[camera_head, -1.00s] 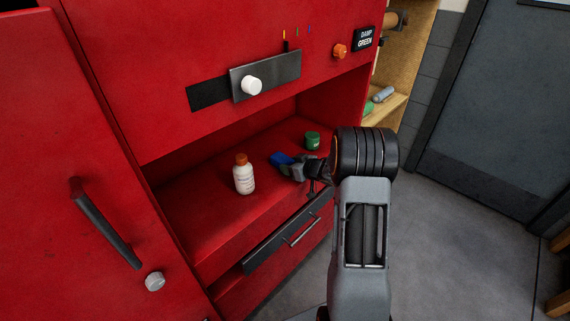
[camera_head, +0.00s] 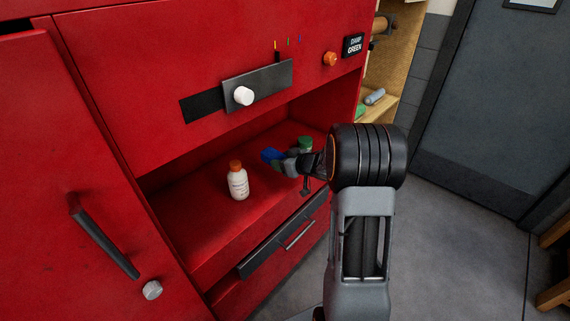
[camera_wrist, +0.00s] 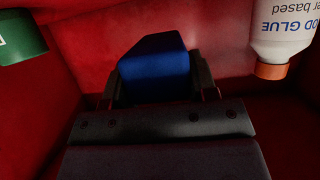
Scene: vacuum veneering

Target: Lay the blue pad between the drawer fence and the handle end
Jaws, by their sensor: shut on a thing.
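The blue pad (camera_wrist: 155,62) is in my gripper (camera_wrist: 155,90) in the wrist view, between the two dark fingers. It also shows as a small blue patch (camera_head: 270,155) in the head view, at the tip of my gripper (camera_head: 281,161) inside the red recess. My gripper is shut on it. I cannot make out the drawer fence, and the drawer's inside does not show.
A white glue bottle (camera_head: 238,182) with an orange cap stands on the recess floor (camera_head: 205,225), left of my gripper. A green-lidded container (camera_head: 305,143) stands just behind my gripper. In the wrist view the bottle (camera_wrist: 283,30) and green container (camera_wrist: 18,38) flank the pad.

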